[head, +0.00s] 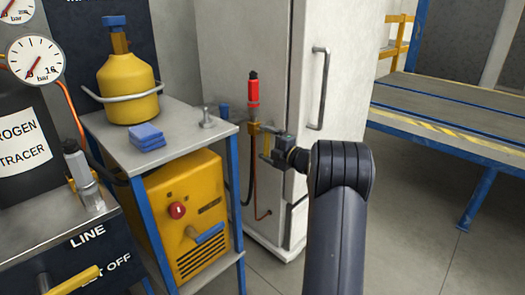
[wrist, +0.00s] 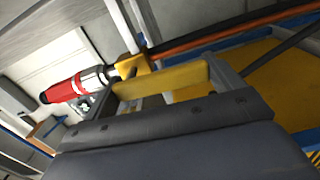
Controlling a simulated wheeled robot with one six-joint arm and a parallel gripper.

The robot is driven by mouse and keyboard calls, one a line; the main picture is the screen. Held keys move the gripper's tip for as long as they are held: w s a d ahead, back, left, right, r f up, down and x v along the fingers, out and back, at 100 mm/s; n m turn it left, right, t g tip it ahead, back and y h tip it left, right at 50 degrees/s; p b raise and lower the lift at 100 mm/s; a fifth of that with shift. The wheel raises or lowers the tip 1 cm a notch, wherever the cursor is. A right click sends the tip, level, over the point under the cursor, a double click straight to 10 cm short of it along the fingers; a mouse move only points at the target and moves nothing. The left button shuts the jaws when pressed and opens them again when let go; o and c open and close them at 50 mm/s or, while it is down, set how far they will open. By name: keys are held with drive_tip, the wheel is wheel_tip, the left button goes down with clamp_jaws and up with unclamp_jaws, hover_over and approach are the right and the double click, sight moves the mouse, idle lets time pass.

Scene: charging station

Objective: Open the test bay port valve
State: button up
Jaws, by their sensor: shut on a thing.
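The port valve has a brass body (head: 253,128) below a red cylinder (head: 253,92) with a black top, in front of the white cabinet. In the wrist view the red cylinder (wrist: 72,87) lies tilted at left, joined to the brass body (wrist: 131,66). My gripper (head: 269,151) is at the valve, just right of and below the brass body. It is shut on the yellow valve handle (wrist: 160,81), which lies between the fingers in the wrist view. In the head view, the gripper partly hides the handle.
The white cabinet (head: 230,60) stands close behind the valve. A hose and an orange line hang under the valve. Floor is clear at lower right.

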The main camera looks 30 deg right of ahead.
drive_tip(key=shift+d+f+n, duration=0.1)
drive_tip(key=shift+d+n, duration=0.05)
drive_tip(key=shift+n, duration=0.35)
drive_tip(key=o, duration=1.2)
drive_tip(key=shift+c, duration=0.2)
drive_tip(key=p+v, duration=0.2)
drive_tip(key=v, duration=0.8)
drive_tip(key=shift+s, duration=0.4)
drive_tip(key=shift+w+d, duration=0.1)
drive_tip(key=b+x, duration=0.2)
drive_tip(key=x, duration=0.9)
drive_tip(key=shift+b, duration=0.3)
drive_tip(key=shift+m+p, duration=0.3)
drive_tip(key=shift+p, duration=0.05)
drive_tip(key=shift+s, duration=0.2)
